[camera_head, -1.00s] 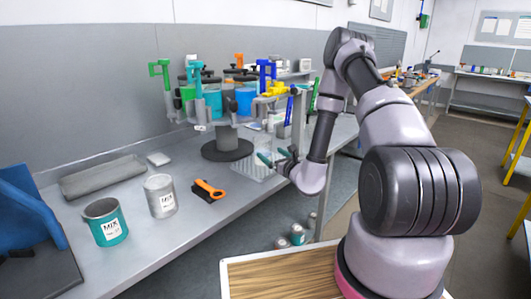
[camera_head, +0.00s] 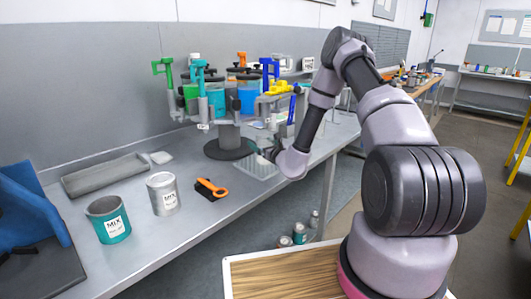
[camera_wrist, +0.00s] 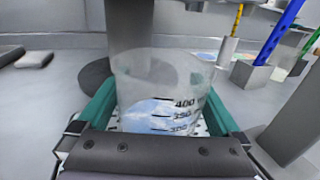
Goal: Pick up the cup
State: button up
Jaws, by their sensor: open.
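A clear graduated cup (camera_wrist: 158,92) stands upright in the wrist view, with dark marks such as 400 and 350 on its side. My gripper (camera_wrist: 160,84) is open, with one teal finger on each side of the cup. I cannot tell whether the fingers touch it. The cup's lower front is hidden by my gripper's body.
The agitator stand (camera_head: 230,147) with coloured drums and clamps is just behind my gripper. A teal MIX can (camera_head: 108,221), a grey MIX can (camera_head: 162,194), an orange-and-black tool (camera_head: 211,188) and a grey tray (camera_head: 105,176) are on the bench (camera_head: 180,240).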

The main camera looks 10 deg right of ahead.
jog(key=c, duration=1.4)
jog(key=shift+c, duration=0.3)
jog(key=shift+r, duration=0.2)
